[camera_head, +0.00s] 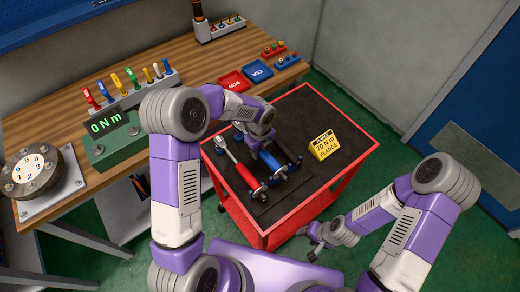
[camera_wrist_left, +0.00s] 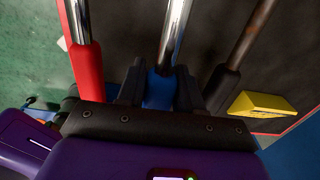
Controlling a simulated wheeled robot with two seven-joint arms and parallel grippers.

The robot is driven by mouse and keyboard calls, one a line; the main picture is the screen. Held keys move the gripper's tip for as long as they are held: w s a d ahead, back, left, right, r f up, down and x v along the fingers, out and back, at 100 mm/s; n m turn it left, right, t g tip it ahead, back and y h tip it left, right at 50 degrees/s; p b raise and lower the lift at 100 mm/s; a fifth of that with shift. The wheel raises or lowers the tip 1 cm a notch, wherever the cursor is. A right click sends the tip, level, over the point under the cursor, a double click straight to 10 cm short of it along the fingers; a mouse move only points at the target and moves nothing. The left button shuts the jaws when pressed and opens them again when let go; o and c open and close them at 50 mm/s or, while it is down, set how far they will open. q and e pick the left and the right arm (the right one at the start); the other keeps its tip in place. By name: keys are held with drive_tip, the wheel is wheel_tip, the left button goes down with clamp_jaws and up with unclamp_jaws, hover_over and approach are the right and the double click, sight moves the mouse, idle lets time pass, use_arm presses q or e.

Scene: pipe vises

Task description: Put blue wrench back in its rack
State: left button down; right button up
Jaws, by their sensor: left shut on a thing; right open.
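The blue wrench (camera_head: 271,161) is over the black top of the red cart, between a red-handled wrench (camera_head: 243,171) and a dark-handled one. In the left wrist view its blue handle (camera_wrist_left: 159,91) is between the jaws of my left gripper (camera_wrist_left: 160,88), which is shut on it. My left gripper and forearm hide its far part in the head view. Small blue and dark supports (camera_head: 259,192) stand at the near ends of the wrenches; I cannot tell whether the blue wrench rests in them. My right gripper (camera_head: 318,238) is open and empty, right of the cart.
A yellow flange sign (camera_head: 324,146) stands on the cart top (camera_head: 312,112), right of the wrenches. The wooden bench behind holds a green torque display (camera_head: 112,138), a socket rack, red and blue trays (camera_head: 258,71) and a round flange (camera_head: 31,173).

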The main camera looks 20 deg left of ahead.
use_arm(q)
drive_tip(key=shift+f+b, duration=1.3)
drive_tip(key=shift+f, duration=0.55)
idle(1.1)
drive_tip(key=shift+f, duration=0.15)
idle(0.5)
drive_tip(key=c, duration=0.7)
unclamp_jaws()
drive_tip(key=shift+o, duration=0.2)
drive_tip(key=shift+r+p, duration=0.7)
drive_tip(key=shift+r, duration=3.1)
